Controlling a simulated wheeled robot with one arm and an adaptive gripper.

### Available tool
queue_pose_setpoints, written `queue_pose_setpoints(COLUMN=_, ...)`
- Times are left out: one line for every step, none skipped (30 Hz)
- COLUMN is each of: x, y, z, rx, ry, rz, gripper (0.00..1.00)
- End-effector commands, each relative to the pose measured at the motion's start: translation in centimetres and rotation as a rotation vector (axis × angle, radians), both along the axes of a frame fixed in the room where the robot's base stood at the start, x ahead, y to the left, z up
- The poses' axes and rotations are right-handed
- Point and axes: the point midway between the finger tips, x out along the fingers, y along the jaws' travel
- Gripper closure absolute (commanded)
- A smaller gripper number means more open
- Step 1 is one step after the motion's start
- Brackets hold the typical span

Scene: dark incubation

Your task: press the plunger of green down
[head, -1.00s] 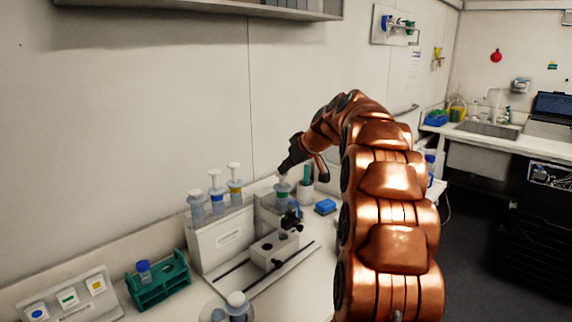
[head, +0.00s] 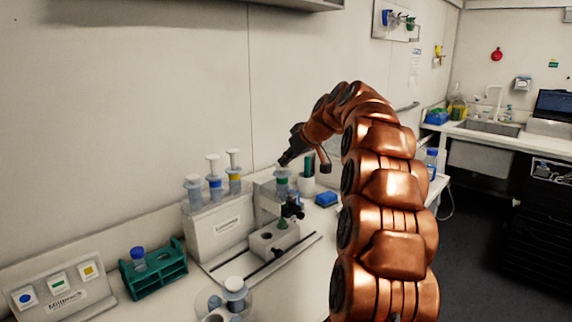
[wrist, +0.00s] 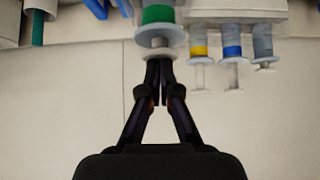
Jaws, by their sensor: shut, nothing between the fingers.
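The green-banded syringe (head: 282,181) stands upright in a holder on the bench. In the wrist view its green band (wrist: 158,14) is at top centre, with the barrel flange below it. Its pale plunger cap (wrist: 158,53) is close to that flange, with only a short piece of rod showing. My gripper (head: 283,163) is above the syringe, pointing down at it. In the wrist view my gripper (wrist: 158,63) is shut and empty, its fingertips at the plunger cap. They appear to touch the cap; exact contact is hard to see.
Syringes with blue (head: 214,183) and yellow (head: 235,178) bands stand in a white rack (head: 215,236) to the left, plungers raised. A black fitting (head: 292,209) and grey block (head: 273,242) are below the green syringe. A blue box (head: 327,199) lies right. The wall is close behind.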

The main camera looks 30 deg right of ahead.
Motion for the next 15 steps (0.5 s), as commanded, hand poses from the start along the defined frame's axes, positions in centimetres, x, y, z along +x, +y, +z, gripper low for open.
queue_pose_setpoints(x=0.0, y=0.05, z=-0.33, rx=0.002, ry=0.006, rz=0.001, gripper=1.0)
queue_pose_setpoints(x=-0.02, y=0.05, z=-0.32, rx=0.002, ry=0.006, rz=0.001, gripper=1.0)
queue_pose_setpoints(x=-0.02, y=0.06, z=-0.3, rx=0.001, ry=0.006, rz=0.001, gripper=1.0)
queue_pose_setpoints(x=-0.02, y=0.06, z=-0.3, rx=0.002, ry=0.007, rz=0.001, gripper=1.0)
queue_pose_setpoints(x=-0.03, y=0.05, z=-0.3, rx=0.002, ry=0.007, rz=0.001, gripper=1.0)
queue_pose_setpoints(x=-0.02, y=0.07, z=-0.32, rx=0.003, ry=0.007, rz=0.001, gripper=1.0)
queue_pose_setpoints(x=-0.02, y=0.07, z=-0.32, rx=0.003, ry=0.007, rz=0.001, gripper=1.0)
queue_pose_setpoints(x=-0.02, y=0.07, z=-0.33, rx=0.003, ry=0.008, rz=0.001, gripper=1.0)
queue_pose_setpoints(x=-0.02, y=0.07, z=-0.35, rx=0.003, ry=0.008, rz=0.001, gripper=1.0)
queue_pose_setpoints(x=-0.01, y=0.07, z=-0.35, rx=0.003, ry=0.008, rz=0.001, gripper=1.0)
queue_pose_setpoints(x=-0.01, y=0.07, z=-0.35, rx=0.003, ry=0.008, rz=0.001, gripper=1.0)
queue_pose_setpoints(x=-0.01, y=0.07, z=-0.31, rx=0.003, ry=0.008, rz=0.001, gripper=1.0)
queue_pose_setpoints(x=-0.02, y=0.08, z=-0.25, rx=0.003, ry=0.008, rz=0.002, gripper=1.0)
queue_pose_setpoints(x=0.0, y=0.08, z=-0.14, rx=0.003, ry=0.008, rz=0.002, gripper=1.0)
queue_pose_setpoints(x=0.0, y=0.09, z=0.08, rx=0.003, ry=0.008, rz=0.002, gripper=1.0)
